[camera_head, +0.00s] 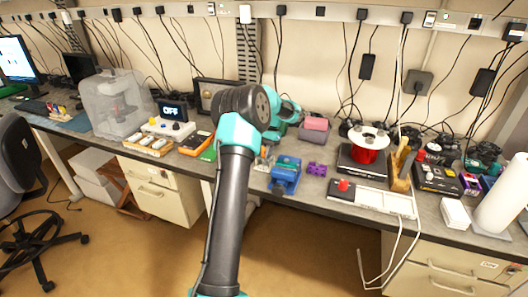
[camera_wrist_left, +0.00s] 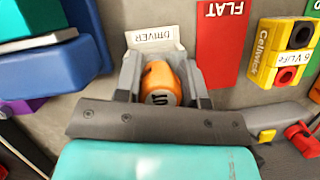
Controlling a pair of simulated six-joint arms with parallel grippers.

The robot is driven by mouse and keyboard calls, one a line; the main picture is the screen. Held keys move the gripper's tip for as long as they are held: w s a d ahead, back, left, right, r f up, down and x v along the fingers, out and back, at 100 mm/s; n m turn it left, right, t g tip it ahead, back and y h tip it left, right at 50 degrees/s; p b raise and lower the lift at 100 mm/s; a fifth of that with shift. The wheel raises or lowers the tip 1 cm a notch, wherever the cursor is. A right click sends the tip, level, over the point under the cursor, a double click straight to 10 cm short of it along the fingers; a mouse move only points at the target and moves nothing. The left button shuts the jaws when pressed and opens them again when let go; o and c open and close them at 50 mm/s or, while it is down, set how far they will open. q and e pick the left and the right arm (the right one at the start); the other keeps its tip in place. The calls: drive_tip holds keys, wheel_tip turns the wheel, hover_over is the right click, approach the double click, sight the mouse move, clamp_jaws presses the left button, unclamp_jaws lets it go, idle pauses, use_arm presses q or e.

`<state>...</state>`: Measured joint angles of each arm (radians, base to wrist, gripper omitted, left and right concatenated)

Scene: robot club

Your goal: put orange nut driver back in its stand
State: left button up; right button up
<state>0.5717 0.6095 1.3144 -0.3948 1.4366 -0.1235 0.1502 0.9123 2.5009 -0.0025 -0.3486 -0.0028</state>
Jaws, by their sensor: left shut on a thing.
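The orange nut driver (camera_wrist_left: 160,84) shows in the left wrist view as a rounded orange handle end with dark lettering. My left gripper (camera_wrist_left: 163,88) is shut on it, with one grey finger on each side. A white label reading DRIVER (camera_wrist_left: 154,38) stands right behind the handle and appears to belong to the stand. The driver's shaft and the rest of the stand are hidden below the handle. I cannot tell whether the shaft is in the stand. In the head view my left arm covers most of this spot. My right gripper is in neither view.
A blue vise (camera_head: 286,179) stands close by on the bench, with purple blocks (camera_head: 317,169) to its right. A red FLAT card (camera_wrist_left: 221,40) lies beside the label. A red spool (camera_head: 366,152) is well to the right.

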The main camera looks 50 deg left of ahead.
use_arm(q)
drive_tip(key=shift+d+f, duration=0.1)
drive_tip(key=shift+f, duration=0.3)
clamp_jaws()
idle(0.4)
drive_tip(key=o, duration=0.9)
unclamp_jaws()
drive_tip(key=shift+o, duration=0.3)
drive_tip(key=shift+f, duration=0.1)
drive_tip(key=shift+d, duration=0.1)
drive_tip(key=shift+r, duration=3.05)
drive_tip(key=o, duration=0.5)
drive_tip(key=shift+a, duration=0.2)
